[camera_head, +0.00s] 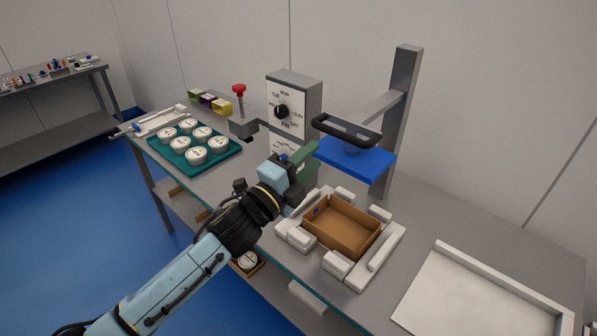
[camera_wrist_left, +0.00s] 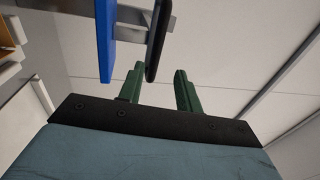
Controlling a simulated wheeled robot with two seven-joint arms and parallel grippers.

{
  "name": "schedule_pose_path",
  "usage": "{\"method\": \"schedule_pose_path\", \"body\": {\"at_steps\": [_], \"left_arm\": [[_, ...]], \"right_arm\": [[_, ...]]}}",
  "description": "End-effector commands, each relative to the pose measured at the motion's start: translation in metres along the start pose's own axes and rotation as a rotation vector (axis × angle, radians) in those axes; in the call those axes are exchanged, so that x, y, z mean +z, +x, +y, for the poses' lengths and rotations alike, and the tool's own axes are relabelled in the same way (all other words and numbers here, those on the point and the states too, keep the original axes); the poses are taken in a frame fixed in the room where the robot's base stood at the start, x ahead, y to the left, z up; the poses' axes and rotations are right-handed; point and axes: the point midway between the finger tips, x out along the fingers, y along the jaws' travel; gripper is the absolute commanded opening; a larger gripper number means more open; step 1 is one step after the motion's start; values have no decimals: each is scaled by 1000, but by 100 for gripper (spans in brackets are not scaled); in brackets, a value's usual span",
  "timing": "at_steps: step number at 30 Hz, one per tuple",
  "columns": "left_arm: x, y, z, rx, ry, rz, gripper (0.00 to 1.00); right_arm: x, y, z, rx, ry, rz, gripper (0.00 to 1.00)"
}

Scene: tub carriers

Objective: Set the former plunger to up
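The former's plunger is a blue plate (camera_head: 355,158) with a black loop handle (camera_head: 347,132) on top, carried by an arm on a grey post (camera_head: 400,120). The plate stands clear above a brown open carrier (camera_head: 343,232) in a white fixture (camera_head: 375,262). My left gripper (camera_head: 312,156) has green fingers and is just left of the plate and handle. In the left wrist view its fingers (camera_wrist_left: 160,78) are apart with nothing gripped. My right gripper is out of view.
A dial box (camera_head: 292,105) and a red-knobbed device (camera_head: 239,90) stand behind. A teal tray (camera_head: 158,144) of several white tubs is at the left. A white tray (camera_head: 470,295) is at the right. Bare tabletop (camera_head: 430,215) lies right of the post.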

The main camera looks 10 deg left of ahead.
Motion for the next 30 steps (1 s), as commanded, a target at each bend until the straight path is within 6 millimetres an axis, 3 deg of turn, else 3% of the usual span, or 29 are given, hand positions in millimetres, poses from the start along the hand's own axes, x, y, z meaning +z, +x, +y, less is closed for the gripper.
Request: {"method": "schedule_pose_path", "body": {"at_steps": [7,20,23,25,30], "left_arm": [[0,-28,0,-1,1,0,35],[1,-31,3,4,-6,-4,35],[10,-35,28,42,-49,-32,35],[21,-42,62,93,-107,-73,35],[53,-80,178,260,-320,-227,35]], "right_arm": [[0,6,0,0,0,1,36],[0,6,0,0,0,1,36],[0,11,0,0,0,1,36],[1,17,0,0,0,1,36],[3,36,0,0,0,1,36]]}}
